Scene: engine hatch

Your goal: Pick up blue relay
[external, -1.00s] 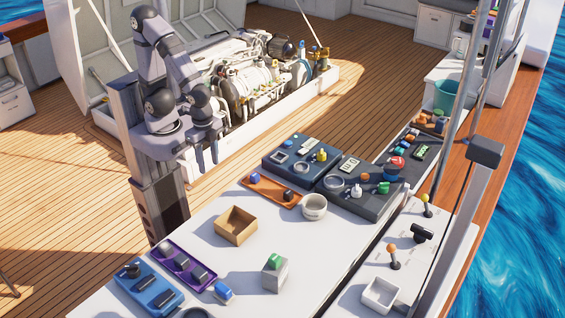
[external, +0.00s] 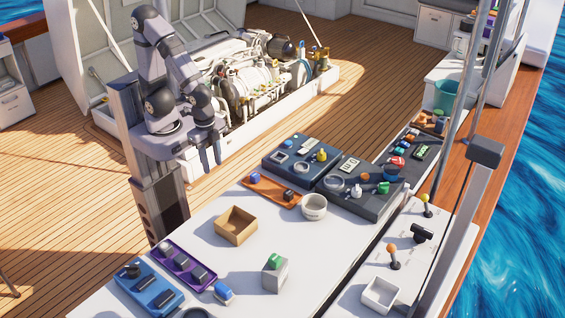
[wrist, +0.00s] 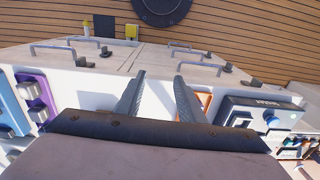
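Two small blue pieces could be the blue relay; I cannot tell which is. One blue block (external: 256,177) sits at the left end of the orange tray (external: 271,190). My gripper (external: 211,160) hangs in the air beyond the table's far left edge, away from both pieces. In the wrist view, its fingers (wrist: 160,77) are apart with nothing between them.
An open cardboard-coloured box (external: 236,226) and a white round bowl (external: 314,207) stand mid-table. A grey block with a green top (external: 275,273) stands in front. Dark blue panels (external: 300,157) with knobs lie at the back.

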